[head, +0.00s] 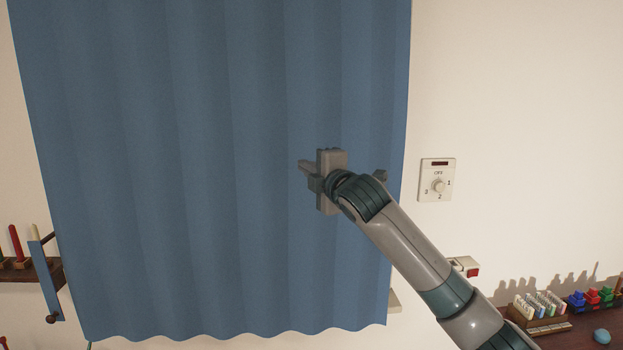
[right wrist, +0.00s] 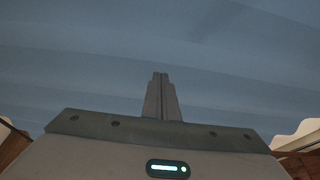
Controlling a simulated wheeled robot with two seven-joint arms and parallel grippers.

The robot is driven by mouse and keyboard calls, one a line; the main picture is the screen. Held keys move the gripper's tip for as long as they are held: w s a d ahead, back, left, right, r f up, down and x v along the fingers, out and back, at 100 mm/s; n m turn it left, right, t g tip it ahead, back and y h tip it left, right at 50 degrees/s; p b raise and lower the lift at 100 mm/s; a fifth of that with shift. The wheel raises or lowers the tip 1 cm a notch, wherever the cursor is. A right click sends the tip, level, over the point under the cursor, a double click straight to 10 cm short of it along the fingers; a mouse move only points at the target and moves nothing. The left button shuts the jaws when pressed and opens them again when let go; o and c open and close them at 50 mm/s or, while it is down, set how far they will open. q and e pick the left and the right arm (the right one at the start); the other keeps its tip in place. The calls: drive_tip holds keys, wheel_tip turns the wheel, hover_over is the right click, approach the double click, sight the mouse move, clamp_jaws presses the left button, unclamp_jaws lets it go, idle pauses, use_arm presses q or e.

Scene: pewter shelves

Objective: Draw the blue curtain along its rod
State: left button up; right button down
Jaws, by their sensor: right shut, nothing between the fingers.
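The blue curtain (head: 220,120) hangs in wide folds over most of the left and middle of the head view. Its top and its rod are out of the picture. My right gripper (head: 306,166) is in front of the curtain's right part, a little in from its right edge. The curtain also fills the upper part of the right wrist view (right wrist: 80,70), beyond the fingers. In that view the right gripper's fingers (right wrist: 160,80) are together with no cloth between them. I cannot tell whether the fingertips touch the cloth. My left gripper is not in view.
A dial plate (head: 437,180) and a small box with a red switch (head: 466,268) are on the wall at right. A rack of tubes (head: 540,308) and coloured pieces (head: 590,298) stand on a surface at lower right. A shelf with pegs (head: 30,270) is at left.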

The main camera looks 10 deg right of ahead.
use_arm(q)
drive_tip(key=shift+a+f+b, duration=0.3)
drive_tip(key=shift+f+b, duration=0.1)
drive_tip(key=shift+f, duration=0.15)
use_arm(e)
drive_tip(key=v, duration=0.2)
drive_tip(key=shift+s+d, duration=0.25)
drive_tip(key=shift+s, duration=0.05)
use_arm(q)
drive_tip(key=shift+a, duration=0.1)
